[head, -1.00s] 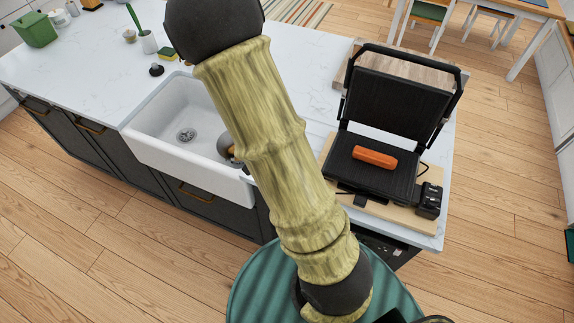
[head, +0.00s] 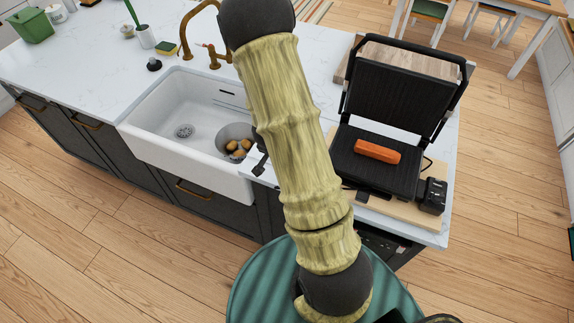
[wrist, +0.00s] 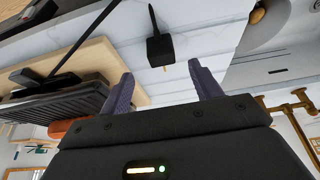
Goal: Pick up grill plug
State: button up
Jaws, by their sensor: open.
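The grill plug (wrist: 160,48) is a small black block with a black cord and short metal prongs. In the wrist view it lies on the white counter just beyond my fingertips, roughly centred between them. My gripper (wrist: 163,85) is open and empty, its two purple-grey fingers apart and not touching the plug. In the head view my arm hides the plug and most of my gripper. The open black grill (head: 375,160) stands on a wooden board at the right, with an orange food piece (head: 377,152) on its lower plate.
A black socket box (head: 432,195) sits at the board's right edge. The white sink (head: 150,120) with a brass tap (head: 213,55) lies left of my arm, a bowl of food (head: 236,140) inside it. White counter (wrist: 190,45) surrounds the plug.

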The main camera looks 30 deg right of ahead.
jog(key=shift+x, duration=1.3)
jog(key=shift+p+x, duration=1.1)
jog(key=shift+x, duration=1.5)
jog(key=shift+w, duration=0.1)
jog(key=c, duration=1.1)
